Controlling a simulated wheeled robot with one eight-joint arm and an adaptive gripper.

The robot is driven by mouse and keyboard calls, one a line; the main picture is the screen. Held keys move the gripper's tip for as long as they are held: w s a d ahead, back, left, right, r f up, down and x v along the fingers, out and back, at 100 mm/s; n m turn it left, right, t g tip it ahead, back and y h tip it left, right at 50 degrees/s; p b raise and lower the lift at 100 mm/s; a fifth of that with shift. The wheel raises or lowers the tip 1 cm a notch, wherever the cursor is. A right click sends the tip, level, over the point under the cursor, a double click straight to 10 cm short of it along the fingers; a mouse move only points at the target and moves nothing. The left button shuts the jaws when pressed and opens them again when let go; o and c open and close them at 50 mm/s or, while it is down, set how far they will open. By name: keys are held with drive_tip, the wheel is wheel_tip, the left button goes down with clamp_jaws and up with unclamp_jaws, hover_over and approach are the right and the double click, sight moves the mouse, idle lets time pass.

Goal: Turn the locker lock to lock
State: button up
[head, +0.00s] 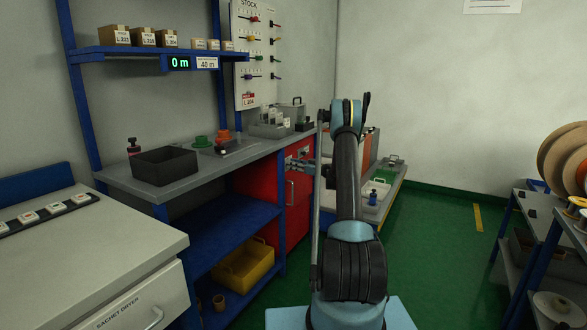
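The red locker (268,181) stands under the right end of the grey workbench. A pale upright handle (290,193) is on its door, and the door looks closed. My gripper (291,163) is in front of the upper part of the locker, just above the handle. It is small and dark in this view, so I cannot tell whether its fingers are open or shut, or whether they touch anything. A small pale detail (304,152) shows on the locker front near my gripper; I cannot tell if it is the lock.
The workbench (206,180) carries a dark bin (165,166) and small parts. A yellow bin (245,262) sits on the blue lower shelf. A sachet dryer (120,270) stands at the left front, and a rack with reels (565,160) at the right. Green floor (435,250) is free between.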

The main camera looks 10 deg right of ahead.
clamp_jaws()
drive_tip(key=shift+m, duration=0.4)
drive_tip(key=shift+w+d+f+m, duration=0.1)
drive_tip(key=shift+w+f+m, duration=0.1)
drive_tip(key=shift+m, duration=2.65)
drive_tip(key=shift+w+d+f+m, duration=0.1)
drive_tip(key=shift+w+f+m, duration=0.1)
drive_tip(key=shift+m, duration=2.6)
drive_tip(key=shift+w+d+f+m, duration=0.1)
drive_tip(key=shift+w+m, duration=0.1)
drive_tip(key=shift+m, duration=2.65)
drive_tip(key=o, duration=0.5)
unclamp_jaws()
drive_tip(key=shift+f, duration=0.2)
drive_tip(key=shift+o, duration=0.2)
